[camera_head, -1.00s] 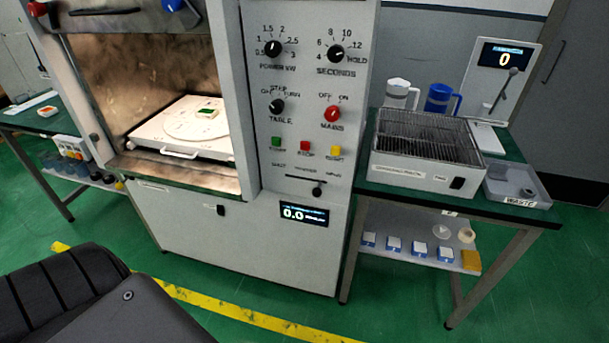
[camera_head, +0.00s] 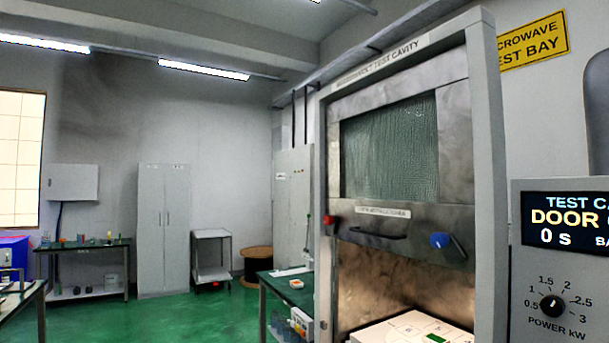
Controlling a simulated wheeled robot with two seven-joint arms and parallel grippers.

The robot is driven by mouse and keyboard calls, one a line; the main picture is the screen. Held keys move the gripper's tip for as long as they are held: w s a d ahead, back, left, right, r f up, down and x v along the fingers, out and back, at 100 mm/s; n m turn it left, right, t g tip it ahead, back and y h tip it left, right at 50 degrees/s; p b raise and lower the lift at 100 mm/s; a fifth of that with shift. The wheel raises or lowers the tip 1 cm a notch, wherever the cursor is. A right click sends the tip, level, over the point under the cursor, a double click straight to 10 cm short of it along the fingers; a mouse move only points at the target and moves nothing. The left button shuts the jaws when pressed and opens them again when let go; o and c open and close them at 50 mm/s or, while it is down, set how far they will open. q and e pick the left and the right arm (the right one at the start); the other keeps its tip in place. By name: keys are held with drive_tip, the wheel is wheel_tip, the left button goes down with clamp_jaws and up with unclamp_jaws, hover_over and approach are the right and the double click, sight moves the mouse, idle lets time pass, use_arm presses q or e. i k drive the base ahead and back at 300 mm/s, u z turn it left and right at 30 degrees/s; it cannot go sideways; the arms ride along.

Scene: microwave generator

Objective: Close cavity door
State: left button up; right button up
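The cavity door (camera_head: 455,205) is a metal panel with a mesh window (camera_head: 390,150), raised in the upper part of the test cavity frame (camera_head: 487,190). A dark horizontal handle (camera_head: 372,237) sits near its lower edge, with a blue knob (camera_head: 440,241) to the right and a red knob (camera_head: 330,220) to the left. Below the door the cavity is open, and a white tray (camera_head: 385,333) shows inside, cut off by the picture's bottom edge. Neither of my grippers is in view.
A control panel with a power knob (camera_head: 552,305) stands right of the cavity. A green-topped table (camera_head: 275,290) stands close on its left. Farther back are a grey cabinet (camera_head: 164,230), a trolley (camera_head: 211,255) and a cable reel (camera_head: 256,262). Green floor between them is clear.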

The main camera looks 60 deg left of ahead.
sight(405, 228)
drive_tip(key=u, duration=1.45)
drive_tip(key=i, duration=0.1)
drive_tip(key=z, duration=0.55)
drive_tip(key=k, duration=0.65)
drive_tip(key=z, duration=0.8)
drive_tip(key=i, duration=1.05)
drive_tip(key=u, duration=0.4)
